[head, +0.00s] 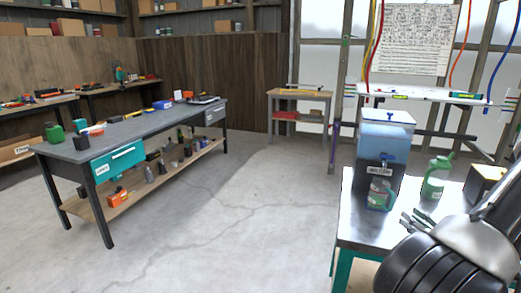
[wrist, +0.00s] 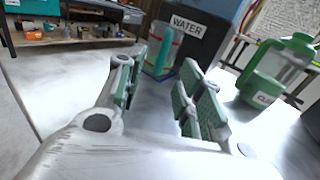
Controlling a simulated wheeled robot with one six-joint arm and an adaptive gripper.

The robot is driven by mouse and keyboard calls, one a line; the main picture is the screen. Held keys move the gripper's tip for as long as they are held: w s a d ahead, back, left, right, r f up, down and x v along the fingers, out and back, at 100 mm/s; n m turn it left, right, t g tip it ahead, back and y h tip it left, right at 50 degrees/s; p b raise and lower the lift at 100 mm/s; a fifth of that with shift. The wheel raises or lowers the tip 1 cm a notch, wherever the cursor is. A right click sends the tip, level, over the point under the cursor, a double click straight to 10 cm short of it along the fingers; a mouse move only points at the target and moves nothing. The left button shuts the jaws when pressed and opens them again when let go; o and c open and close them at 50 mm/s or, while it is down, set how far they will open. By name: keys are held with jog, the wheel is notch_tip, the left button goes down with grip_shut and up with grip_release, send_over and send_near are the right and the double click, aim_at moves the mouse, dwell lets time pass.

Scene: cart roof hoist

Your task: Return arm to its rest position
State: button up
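My gripper (head: 414,219) is at the lower right of the head view, low over the metal-topped bench (head: 360,222). In the wrist view my gripper (wrist: 165,92) has its green-padded fingers spread, with nothing held between them. Beyond the fingers, a clear container with a green handle (wrist: 160,52) stands in front of the dispenser labelled WATER (wrist: 192,30). In the head view this container (head: 380,193) is below the tap of the blue-filled dispenser (head: 385,138). My gripper is apart from it. My arm partly covers the bench's right side.
A green-topped jug (head: 436,180) stands right of the dispenser, close behind my gripper; its label is partly readable in the wrist view (wrist: 268,95). A dark box (head: 485,183) is farther right. A long workbench (head: 130,132) stands left. The concrete floor (head: 240,200) between is clear.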

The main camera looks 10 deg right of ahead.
jog(key=w+a+r+n+g+y, duration=0.1)
jog(key=a+r+n+g+y, duration=0.2)
jog(key=a+r+n+y, duration=0.35)
jog(key=w+a+r+n+g+y, duration=0.2)
jog(key=a+r+n+g+y, duration=0.15)
jog(key=a, duration=0.55)
jog(key=s+a+r+n+g, duration=0.3)
jog(key=a+n, duration=0.2)
jog(key=a, duration=0.1)
jog(key=s+a+r+n+g, duration=0.3)
jog(key=a+n+g, duration=0.1)
jog(key=a, duration=0.1)
jog(key=s+a+r+n+g+h, duration=0.35)
jog(key=s+r+n+h, duration=0.2)
jog(key=s+n, duration=0.3)
jog(key=s+d+r+n+t+h, duration=0.2)
jog(key=d+r+n+t+h, duration=0.1)
jog(key=r+n+h, duration=0.2)
jog(key=r+n, duration=0.1)
jog(key=n, duration=0.1)
jog(key=shift+s+n, duration=0.2)
jog(key=shift+n, duration=0.15)
jog(key=shift+d+h, duration=0.15)
jog(key=shift+h, duration=0.1)
